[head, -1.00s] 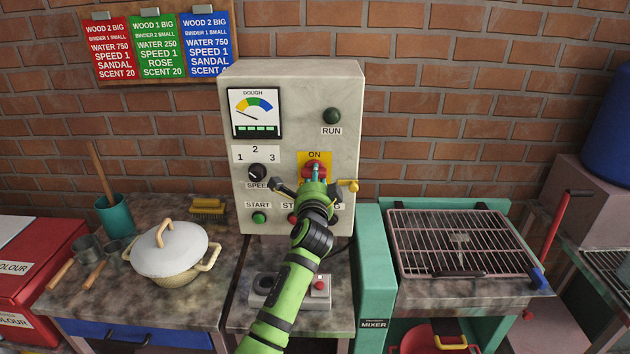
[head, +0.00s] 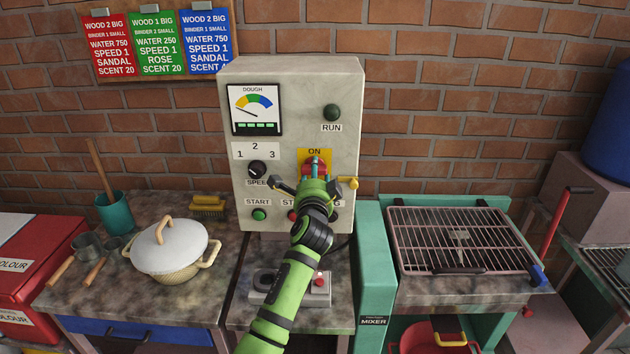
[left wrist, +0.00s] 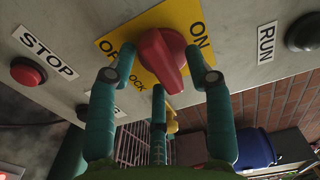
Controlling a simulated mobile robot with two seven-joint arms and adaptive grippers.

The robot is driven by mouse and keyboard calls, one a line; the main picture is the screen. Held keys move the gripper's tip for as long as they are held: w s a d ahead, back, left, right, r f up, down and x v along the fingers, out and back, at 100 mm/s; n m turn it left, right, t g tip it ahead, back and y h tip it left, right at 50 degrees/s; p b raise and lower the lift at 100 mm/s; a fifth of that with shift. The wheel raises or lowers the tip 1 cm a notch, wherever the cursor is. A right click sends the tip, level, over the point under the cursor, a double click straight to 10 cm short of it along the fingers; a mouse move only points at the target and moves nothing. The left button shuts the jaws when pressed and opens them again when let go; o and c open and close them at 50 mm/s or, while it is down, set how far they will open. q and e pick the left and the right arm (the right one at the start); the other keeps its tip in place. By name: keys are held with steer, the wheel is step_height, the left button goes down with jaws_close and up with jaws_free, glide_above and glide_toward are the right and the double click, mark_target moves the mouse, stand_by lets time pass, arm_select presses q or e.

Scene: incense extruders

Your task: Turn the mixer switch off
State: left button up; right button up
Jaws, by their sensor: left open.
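The mixer switch is a red rotary knob (head: 315,163) on a yellow plate on the grey control box (head: 342,100). ON is printed above it in the head view. In the left wrist view the knob (left wrist: 163,60) stands out toward me, with ON to its right and a partly covered OFF label to its left. I cannot tell for certain which mark it points to. My left gripper (head: 314,181) is in front of the knob and hides the plate's lower part. In the left wrist view its open fingers (left wrist: 160,80) stand around the knob, with gaps at both sides. My right gripper is not in view.
A red STOP button (left wrist: 27,71) and a dark RUN lamp (left wrist: 304,33) flank the switch in the wrist view. The speed dial (head: 257,170) and green START button (head: 259,215) are left of my gripper. A lidded pot (head: 169,248) and a grill rack (head: 460,240) stand either side.

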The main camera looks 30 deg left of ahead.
arm_select(q)
steer(key=v, duration=1.2)
steer(key=shift+a, duration=0.1)
